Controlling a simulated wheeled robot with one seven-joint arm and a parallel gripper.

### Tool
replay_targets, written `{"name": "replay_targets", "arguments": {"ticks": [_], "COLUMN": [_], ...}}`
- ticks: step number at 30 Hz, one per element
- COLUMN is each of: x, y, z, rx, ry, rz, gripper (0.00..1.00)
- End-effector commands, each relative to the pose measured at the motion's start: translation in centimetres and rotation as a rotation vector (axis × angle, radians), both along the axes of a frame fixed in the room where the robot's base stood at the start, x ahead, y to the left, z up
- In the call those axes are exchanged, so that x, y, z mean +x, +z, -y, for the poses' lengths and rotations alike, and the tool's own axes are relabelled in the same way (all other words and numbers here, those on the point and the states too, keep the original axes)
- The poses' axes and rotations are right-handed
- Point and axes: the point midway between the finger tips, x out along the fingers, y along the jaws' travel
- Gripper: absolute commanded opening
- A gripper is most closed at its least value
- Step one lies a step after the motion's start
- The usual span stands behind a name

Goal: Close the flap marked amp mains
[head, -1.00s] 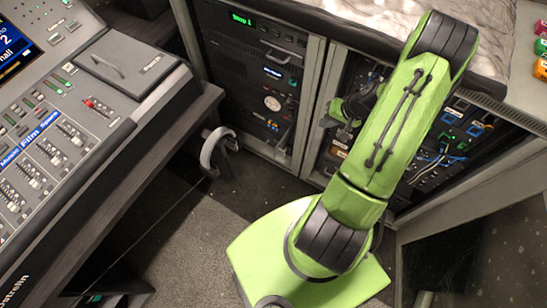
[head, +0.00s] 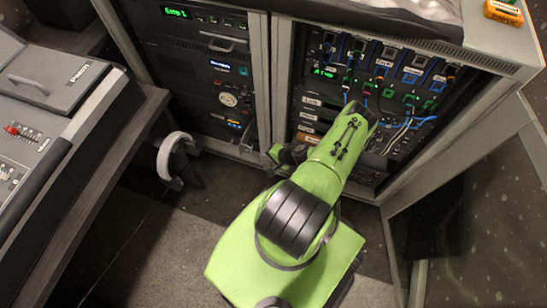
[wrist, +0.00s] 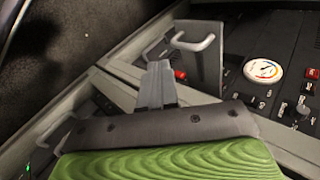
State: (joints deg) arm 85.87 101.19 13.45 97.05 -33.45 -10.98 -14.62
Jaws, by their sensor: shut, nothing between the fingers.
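A grey flap (wrist: 207,66) with a pale bar handle stands open, sticking out from the rack front in the wrist view. A red switch shows beside it, to its left. In the head view the flap (head: 249,133) is small, at the lower right of the left rack. I cannot read an amp mains marking on it. My gripper (wrist: 158,80) is shut and empty, its fingertips just left of and below the flap in the wrist view; I cannot tell whether they touch it. In the head view my gripper (head: 276,154) is low by the rack post, partly hidden by my arm.
The left rack holds a round dial (head: 229,99) and a green display (head: 176,13). The right rack (head: 385,90) has cables and coloured connectors. A mixing desk (head: 40,120) stands at left, with a headset (head: 172,155) at its edge. A glass door (head: 470,215) stands at right.

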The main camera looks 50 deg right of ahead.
Motion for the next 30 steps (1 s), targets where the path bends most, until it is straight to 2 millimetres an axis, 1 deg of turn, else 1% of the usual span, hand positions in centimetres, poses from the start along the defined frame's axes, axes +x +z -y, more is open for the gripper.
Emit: {"name": "replay_targets", "arguments": {"ticks": [1, 2, 3, 6, 9, 13, 23, 30], "x": [0.9, 1.3, 2.2, 3.7, 4.6, 4.9, 4.9, 5.3], "y": [-1.2, -1.5, -1.2, -1.2, -1.1, -1.0, -1.0, -0.9], "z": [-0.2, -0.2, -0.3, -0.5, -0.6, -0.7, -0.8, -1.4], "rx": [0.000, -0.001, -0.001, -0.001, 0.001, 0.001, 0.001, 0.004], "ry": [0.001, 0.001, 0.004, 0.003, 0.001, 0.001, -0.004, -0.076], "rz": [0.001, 0.001, 0.002, 0.001, 0.000, -0.001, -0.001, -0.001], "gripper": [0.00, 0.00, 0.00, 0.00, 0.00, 0.00, 0.00, 0.00]}}
